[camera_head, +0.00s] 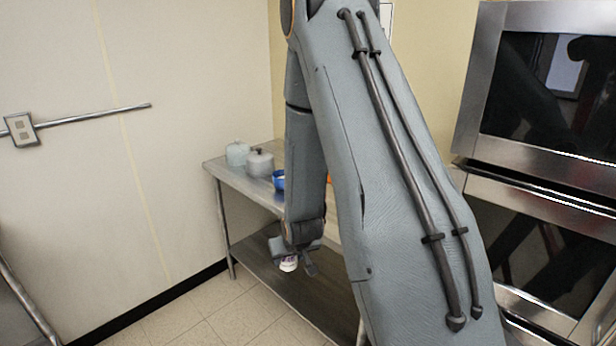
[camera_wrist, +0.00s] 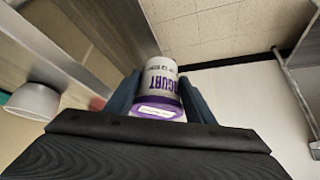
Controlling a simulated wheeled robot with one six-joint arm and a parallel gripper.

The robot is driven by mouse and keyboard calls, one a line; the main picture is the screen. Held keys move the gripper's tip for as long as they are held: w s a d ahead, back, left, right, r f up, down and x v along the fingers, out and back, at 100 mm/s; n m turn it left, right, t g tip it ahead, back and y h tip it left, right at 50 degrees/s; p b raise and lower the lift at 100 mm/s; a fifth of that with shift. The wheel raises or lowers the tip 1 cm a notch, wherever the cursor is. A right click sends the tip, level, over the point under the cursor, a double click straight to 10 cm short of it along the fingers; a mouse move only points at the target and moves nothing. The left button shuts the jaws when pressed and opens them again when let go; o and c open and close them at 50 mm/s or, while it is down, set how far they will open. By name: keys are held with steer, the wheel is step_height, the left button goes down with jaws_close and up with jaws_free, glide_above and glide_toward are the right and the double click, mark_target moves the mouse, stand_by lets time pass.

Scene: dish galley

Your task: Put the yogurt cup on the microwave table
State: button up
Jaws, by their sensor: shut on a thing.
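The yogurt cup (camera_wrist: 161,84) is white with purple lettering and a purple band, and sits between the two fingers of my gripper in the wrist view. My gripper (camera_head: 295,262) is shut on it. In the head view the cup shows as a small white and purple piece (camera_head: 288,264) at the fingertips, below the level of a steel table's top (camera_head: 225,168) and in front of that table. My arm hides much of the table. No microwave shows on its visible part, so I cannot tell whether this is the microwave table.
A pale jar (camera_head: 237,153), a grey lidded pot (camera_head: 260,163) and a blue bowl (camera_head: 279,180) stand on the tabletop. The table has a lower shelf (camera_head: 270,270). Stacked steel ovens (camera_head: 545,165) stand at right. Tiled floor (camera_head: 200,318) lies open at front left.

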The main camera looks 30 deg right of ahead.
steer(key=s+d+r+m+h+p, duration=0.15)
steer(key=d+r, duration=0.25)
steer(key=d, duration=0.6)
steer(key=s+d+r+m+g, duration=0.15)
steer(key=d+r, duration=0.25)
steer(key=d, duration=0.6)
steer(key=s+d+r+m+t+h+p, duration=0.15)
steer(key=d+r, duration=0.25)
steer(key=d, duration=0.5)
steer(key=shift+g+y, duration=0.3)
steer(key=shift+g, duration=0.2)
steer(key=shift+s+d+f+b, duration=0.1)
steer(key=shift+f+b, duration=1.75)
steer(key=shift+f, duration=0.6)
steer(key=shift+d+f+b, duration=0.1)
steer(key=shift+f+b, duration=1.75)
steer(key=shift+f, duration=0.55)
steer(key=shift+f, duration=0.15)
steer(key=shift+f, duration=0.15)
steer(key=o, duration=1.2)
